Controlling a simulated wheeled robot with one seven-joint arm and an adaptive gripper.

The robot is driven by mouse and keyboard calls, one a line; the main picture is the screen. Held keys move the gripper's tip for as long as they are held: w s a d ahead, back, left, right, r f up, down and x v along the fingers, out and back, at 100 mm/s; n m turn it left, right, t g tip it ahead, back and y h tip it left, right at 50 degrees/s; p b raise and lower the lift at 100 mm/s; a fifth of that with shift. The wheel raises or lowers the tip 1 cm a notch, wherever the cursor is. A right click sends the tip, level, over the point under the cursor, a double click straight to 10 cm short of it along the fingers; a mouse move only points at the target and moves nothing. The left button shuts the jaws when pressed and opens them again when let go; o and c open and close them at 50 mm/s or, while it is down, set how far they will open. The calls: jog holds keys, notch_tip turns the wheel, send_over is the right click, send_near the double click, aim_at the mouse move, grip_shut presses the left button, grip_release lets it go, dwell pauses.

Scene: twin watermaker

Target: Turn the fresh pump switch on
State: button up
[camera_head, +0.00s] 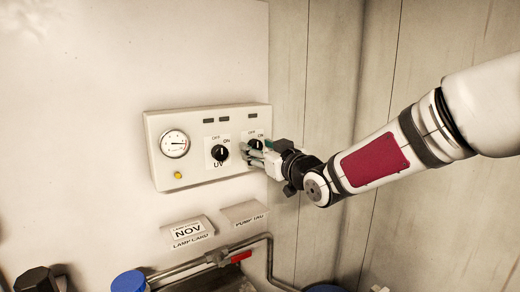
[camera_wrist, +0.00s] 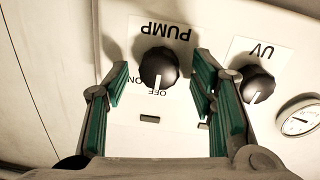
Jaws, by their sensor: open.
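The pump switch is a round black knob (camera_wrist: 159,68) under the label PUMP, seen upside down in the wrist view. Its white pointer mark is toward the word OFF; the word ON is to the left of it. In the head view the pump knob (camera_head: 256,143) is partly hidden by my gripper (camera_head: 252,153), which is at the right end of the panel. In the wrist view my gripper (camera_wrist: 160,80) is open, with one green-padded finger on each side of the knob. I cannot tell whether either finger touches it.
The white control panel (camera_head: 195,182) also carries the UV knob (camera_head: 219,153), a round gauge (camera_head: 174,144) and a yellow button (camera_head: 178,175). The UV knob is close beside my right finger in the wrist view. Label cards (camera_head: 188,232) and a pipe (camera_head: 195,264) are below.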

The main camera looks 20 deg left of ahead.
jog(key=c, duration=1.1)
jog(key=shift+c, duration=0.2)
jog(key=shift+m, duration=0.4)
jog(key=m+p, duration=0.1)
jog(key=m, duration=0.4)
jog(key=m+p, duration=0.1)
jog(key=m, duration=0.5)
jog(key=shift+d, duration=0.1)
jog(key=shift+w+p, duration=0.1)
jog(key=shift+p, duration=0.2)
